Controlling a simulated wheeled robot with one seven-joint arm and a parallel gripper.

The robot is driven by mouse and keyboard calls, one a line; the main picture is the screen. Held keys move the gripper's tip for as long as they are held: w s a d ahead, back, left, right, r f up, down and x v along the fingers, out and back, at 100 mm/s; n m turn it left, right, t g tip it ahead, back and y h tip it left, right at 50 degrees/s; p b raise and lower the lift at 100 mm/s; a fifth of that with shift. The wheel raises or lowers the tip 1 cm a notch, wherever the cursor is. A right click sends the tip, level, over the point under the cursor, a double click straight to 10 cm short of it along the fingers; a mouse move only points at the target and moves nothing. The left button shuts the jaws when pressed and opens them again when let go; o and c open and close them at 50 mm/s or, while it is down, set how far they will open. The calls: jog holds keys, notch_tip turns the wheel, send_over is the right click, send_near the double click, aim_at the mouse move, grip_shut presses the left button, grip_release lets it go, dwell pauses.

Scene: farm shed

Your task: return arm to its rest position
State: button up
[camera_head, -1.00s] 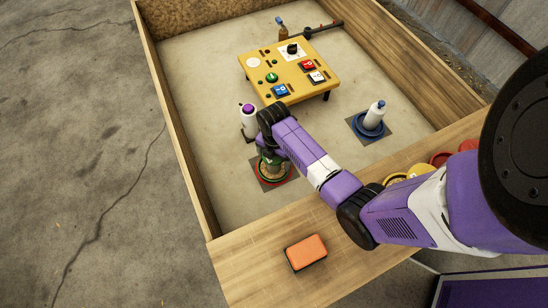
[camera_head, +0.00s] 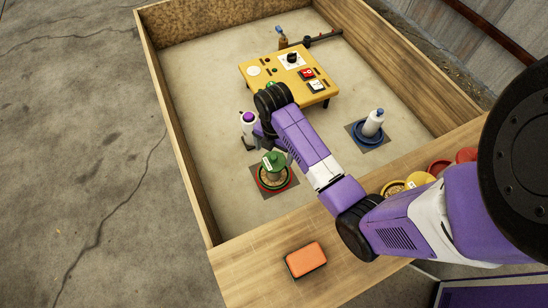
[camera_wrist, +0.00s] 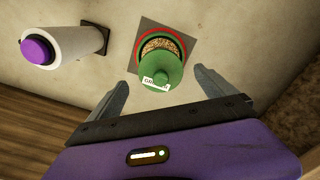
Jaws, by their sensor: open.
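My arm reaches over the wooden-walled pen, and my gripper (camera_head: 268,150) hangs open and empty above its floor. A jar with a green lid and grain-coloured contents (camera_head: 273,172) stands upright on a dark square mat with a red ring, just below my gripper in the head view. In the wrist view the jar (camera_wrist: 158,68) shows beyond and between my two open fingers (camera_wrist: 160,85), apart from both. Its label is only partly readable.
A white bottle with a purple cap (camera_head: 248,124) stands close left of my gripper. A yellow table with buttons (camera_head: 318,82) is behind. A white bottle (camera_head: 373,122) stands in a blue ring at right. An orange block (camera_head: 306,260) lies on the front ledge (camera_head: 250,262).

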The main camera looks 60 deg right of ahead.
jog(key=shift+r, duration=1)
